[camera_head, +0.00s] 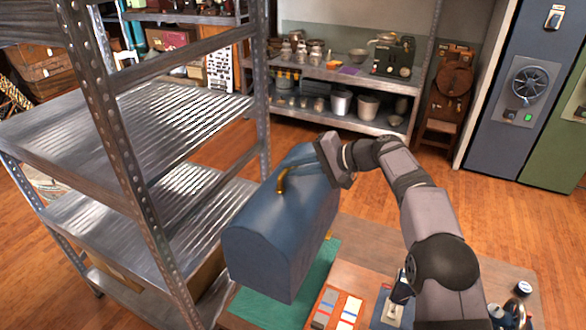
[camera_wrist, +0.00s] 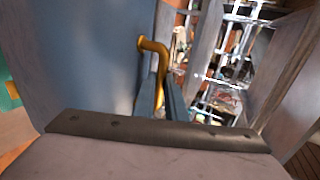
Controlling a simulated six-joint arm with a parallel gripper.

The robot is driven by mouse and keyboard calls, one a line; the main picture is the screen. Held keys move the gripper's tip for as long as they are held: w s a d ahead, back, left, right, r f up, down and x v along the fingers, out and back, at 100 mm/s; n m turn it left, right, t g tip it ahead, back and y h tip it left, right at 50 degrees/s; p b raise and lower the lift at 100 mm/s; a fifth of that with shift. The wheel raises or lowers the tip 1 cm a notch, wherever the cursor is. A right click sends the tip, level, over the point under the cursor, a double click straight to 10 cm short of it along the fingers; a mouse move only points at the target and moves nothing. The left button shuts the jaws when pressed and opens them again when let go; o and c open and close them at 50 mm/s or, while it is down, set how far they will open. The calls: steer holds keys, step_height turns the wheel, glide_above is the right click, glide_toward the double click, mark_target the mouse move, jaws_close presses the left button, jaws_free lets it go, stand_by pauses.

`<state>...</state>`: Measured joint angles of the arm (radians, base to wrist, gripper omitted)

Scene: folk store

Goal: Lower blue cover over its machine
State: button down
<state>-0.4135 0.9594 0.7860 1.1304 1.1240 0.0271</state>
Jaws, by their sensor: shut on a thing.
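The blue cover (camera_head: 275,235) is a tall box with a rounded top, upright over a green mat (camera_head: 262,308). My gripper (camera_head: 300,171) comes from the right at the cover's top and is shut on its curved brass handle (camera_head: 283,180). In the wrist view the handle (camera_wrist: 160,52) runs down between the fingers (camera_wrist: 168,98), close beside the cover's blue wall (camera_wrist: 75,55). The machine cannot be made out; the cover hides what lies behind or under it. I cannot tell how far the cover's lower edge is above the mat.
A metal shelf rack (camera_head: 125,150) stands close to the cover's left. On the wooden table (camera_head: 375,250), a tray with coloured strips (camera_head: 335,308) lies in front, and a joystick device (camera_head: 388,312) and a dark can (camera_head: 522,289) stand right. Bare table lies right of the cover.

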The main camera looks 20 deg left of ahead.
step_height(320, 180, up, 12)
steer(key=p, duration=0.9)
steer(key=shift+s+f+b, duration=0.15)
steer(key=shift+s+b, duration=0.05)
steer(key=shift+b, duration=0.45)
steer(key=shift+d+b, duration=0.25)
steer(key=shift+b, duration=0.1)
stand_by(0.4)
steer(key=s+d+m+t+h+b, duration=0.1)
steer(key=d+m+t+b, duration=0.3)
steer(key=d+b, duration=0.7)
steer(key=shift+d+m+t+b, duration=0.3)
steer(key=shift+t+b, duration=0.2)
steer(key=shift+b, duration=1.4)
